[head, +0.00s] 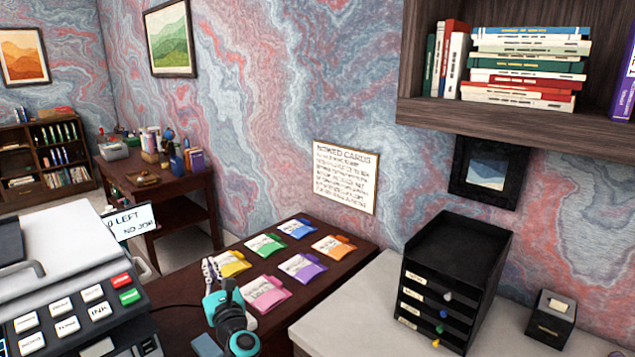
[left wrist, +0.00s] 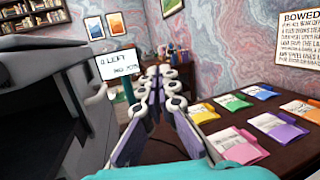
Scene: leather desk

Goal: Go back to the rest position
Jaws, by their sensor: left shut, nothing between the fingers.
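My left gripper (head: 211,268) is shut and empty. In the head view its pale linked fingers point away, at the left edge of the dark desk, beside the yellow card folder (head: 230,263) and left of the pink one (head: 264,293). My teal and black wrist is behind it, at the bottom of the view. In the left wrist view the fingers (left wrist: 165,78) point ahead, between the printer and the row of card folders. They seem to be in the air, touching nothing. My right gripper is in neither view.
A grey printer (head: 72,284) with buttons stands close on the left, with a small sign (head: 130,221) behind it. More colored folders lie on the dark desk (head: 330,262). A black drawer organizer (head: 460,262) stands on the pale counter at right. A shelf (head: 520,122) overhangs it.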

